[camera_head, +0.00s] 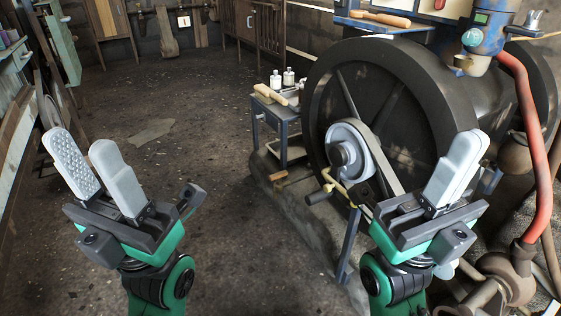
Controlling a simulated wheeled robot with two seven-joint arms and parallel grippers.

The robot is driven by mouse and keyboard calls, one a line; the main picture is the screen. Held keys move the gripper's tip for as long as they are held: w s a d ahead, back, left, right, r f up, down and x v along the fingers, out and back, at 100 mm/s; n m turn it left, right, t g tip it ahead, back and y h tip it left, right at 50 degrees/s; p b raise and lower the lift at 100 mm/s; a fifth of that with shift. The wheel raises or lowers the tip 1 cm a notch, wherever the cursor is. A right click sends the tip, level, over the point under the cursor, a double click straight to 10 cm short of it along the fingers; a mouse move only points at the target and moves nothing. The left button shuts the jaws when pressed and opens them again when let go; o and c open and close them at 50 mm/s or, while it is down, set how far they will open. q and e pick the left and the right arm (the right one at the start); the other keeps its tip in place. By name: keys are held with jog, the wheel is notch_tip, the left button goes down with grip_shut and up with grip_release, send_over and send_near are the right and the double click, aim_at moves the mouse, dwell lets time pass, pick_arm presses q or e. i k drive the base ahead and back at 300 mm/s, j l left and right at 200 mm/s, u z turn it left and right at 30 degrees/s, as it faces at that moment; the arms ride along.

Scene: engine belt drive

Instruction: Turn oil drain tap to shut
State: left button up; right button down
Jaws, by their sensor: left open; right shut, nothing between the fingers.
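A brass-coloured bent piece (338,186) with a dark handle (319,195) shows low in front of the engine's large black wheel, left of my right gripper. I cannot tell for certain whether it is the oil drain tap or a crank, and no other tap is clear. My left gripper (84,146) is open and empty over the bare floor at the left, well apart from the engine. My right gripper (468,146) is shut and empty in front of the engine. It hides part of the wheel and the machinery behind it.
The black wheel (388,85) and a grey pulley (347,150) with a belt fill the centre right. A red pipe (527,120) runs down the right side. A small blue table (279,112) holds bottles and a brush. The floor (195,130) is mostly clear at the left.

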aim_at(277, 176)
jog(key=z, duration=0.8)
jog(key=i+j+z, duration=0.15)
jog(key=j+z, duration=0.2)
jog(key=j, duration=0.25)
jog(key=i+j+z, duration=0.1)
jog(key=j+z, duration=0.25)
jog(key=j, duration=0.25)
jog(key=j+z, duration=0.35)
jog(key=j, duration=0.65)
